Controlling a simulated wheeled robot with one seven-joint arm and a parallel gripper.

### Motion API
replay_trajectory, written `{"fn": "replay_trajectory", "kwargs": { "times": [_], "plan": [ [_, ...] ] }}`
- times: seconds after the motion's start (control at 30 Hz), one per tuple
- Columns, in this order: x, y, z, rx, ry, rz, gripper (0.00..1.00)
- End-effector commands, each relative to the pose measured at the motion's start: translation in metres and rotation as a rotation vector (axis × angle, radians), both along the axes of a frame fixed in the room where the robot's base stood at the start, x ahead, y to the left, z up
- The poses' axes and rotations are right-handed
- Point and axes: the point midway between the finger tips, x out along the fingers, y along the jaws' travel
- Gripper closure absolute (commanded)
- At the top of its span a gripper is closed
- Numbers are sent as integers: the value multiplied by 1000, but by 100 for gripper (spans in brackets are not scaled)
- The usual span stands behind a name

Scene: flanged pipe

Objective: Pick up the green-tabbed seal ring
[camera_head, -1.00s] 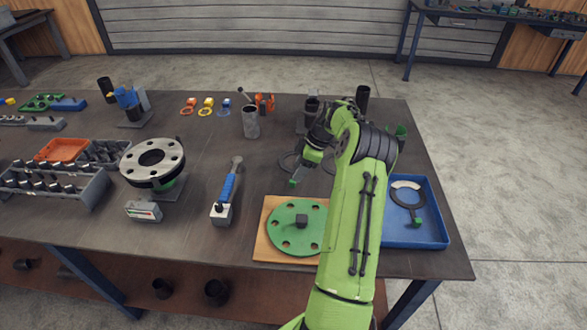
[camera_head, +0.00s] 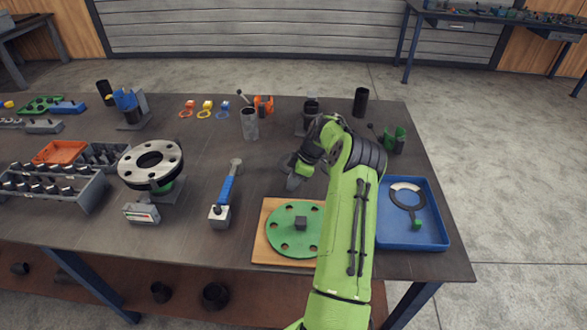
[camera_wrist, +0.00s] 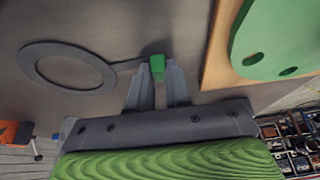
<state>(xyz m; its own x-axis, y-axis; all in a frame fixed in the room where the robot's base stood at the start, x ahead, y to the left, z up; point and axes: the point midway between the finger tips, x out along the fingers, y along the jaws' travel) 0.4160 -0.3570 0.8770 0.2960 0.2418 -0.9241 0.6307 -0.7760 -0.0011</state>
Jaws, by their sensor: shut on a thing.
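A thin dark grey ring (camera_wrist: 67,68) with a narrow stem and a small green tab (camera_wrist: 157,67) shows in the wrist view. My gripper (camera_wrist: 158,80) is shut on the green tab, with one grey finger on each side. The ring extends to the left of the fingers, close above or on the table; I cannot tell whether it touches.
A green disc (camera_head: 284,228) lies on a wooden board (camera_head: 262,250) near my gripper. A blue tray (camera_head: 432,237) on the right holds another dark and white ring (camera_head: 408,193) with a green tab. A blue-handled tool (camera_head: 226,188) lies to the left. Dark cylinders stand behind.

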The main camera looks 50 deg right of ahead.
Motion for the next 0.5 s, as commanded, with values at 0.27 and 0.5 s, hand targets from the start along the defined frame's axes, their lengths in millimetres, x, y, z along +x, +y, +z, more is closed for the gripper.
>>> {"fn": "replay_trajectory", "kwargs": {
  "times": [0.27,0.5],
  "plan": [
    [0,-1,11,-2,-2,0,100],
    [1,-1,71,-5,-4,0,100]
  ]
}}
